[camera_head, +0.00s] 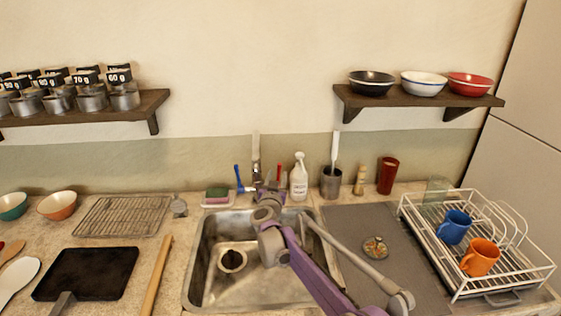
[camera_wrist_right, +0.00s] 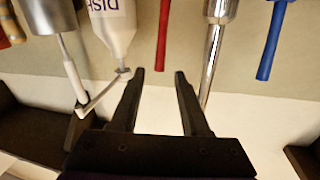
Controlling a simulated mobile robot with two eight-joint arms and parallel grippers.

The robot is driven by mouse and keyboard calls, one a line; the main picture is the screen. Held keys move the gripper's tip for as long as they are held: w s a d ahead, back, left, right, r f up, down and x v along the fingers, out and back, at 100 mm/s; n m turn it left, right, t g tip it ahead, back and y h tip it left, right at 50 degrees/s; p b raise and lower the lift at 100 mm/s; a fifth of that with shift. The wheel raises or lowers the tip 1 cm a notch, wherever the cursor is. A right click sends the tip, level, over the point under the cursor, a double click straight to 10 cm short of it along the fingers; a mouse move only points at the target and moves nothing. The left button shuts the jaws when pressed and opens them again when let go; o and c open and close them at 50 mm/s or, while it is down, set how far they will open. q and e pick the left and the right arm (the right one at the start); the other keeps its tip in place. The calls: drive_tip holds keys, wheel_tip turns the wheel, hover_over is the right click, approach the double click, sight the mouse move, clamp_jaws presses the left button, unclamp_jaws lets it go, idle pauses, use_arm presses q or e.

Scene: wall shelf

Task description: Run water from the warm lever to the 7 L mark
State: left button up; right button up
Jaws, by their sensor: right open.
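The red lever (camera_head: 279,172) stands at the right of the chrome tap (camera_head: 256,172), and the blue lever (camera_head: 239,178) stands at its left. In the right wrist view, my right gripper (camera_wrist_right: 160,74) is open, and the end of the red lever (camera_wrist_right: 162,45) lies in line with the gap between its fingertips. I cannot tell whether they touch. The blue lever (camera_wrist_right: 271,40) and chrome tap (camera_wrist_right: 217,45) are to the right there. The metal sink (camera_head: 205,285) is partly hidden by my right arm. I see no water stream and no litre mark. My left gripper is out of view.
A soap bottle (camera_head: 299,180) stands close right of the red lever, with a utensil cup (camera_head: 331,184) beyond. A sponge (camera_head: 217,193) sits left of the tap. A dish rack (camera_head: 455,296) with mugs is at right. Shelves hold bowls and tins.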

sight(279, 167)
drive_tip(key=w, duration=0.2)
drive_tip(key=w+d+p, duration=0.1)
drive_tip(key=w, duration=0.2)
drive_tip(key=w+p, duration=0.1)
drive_tip(key=w, duration=0.2)
drive_tip(key=shift+d+r, duration=0.15)
drive_tip(key=shift+d, duration=0.15)
drive_tip(key=shift+w+d+p, duration=0.15)
drive_tip(key=shift+w+p, duration=0.2)
drive_tip(key=shift+w, duration=0.35)
clamp_jaws()
idle(0.6)
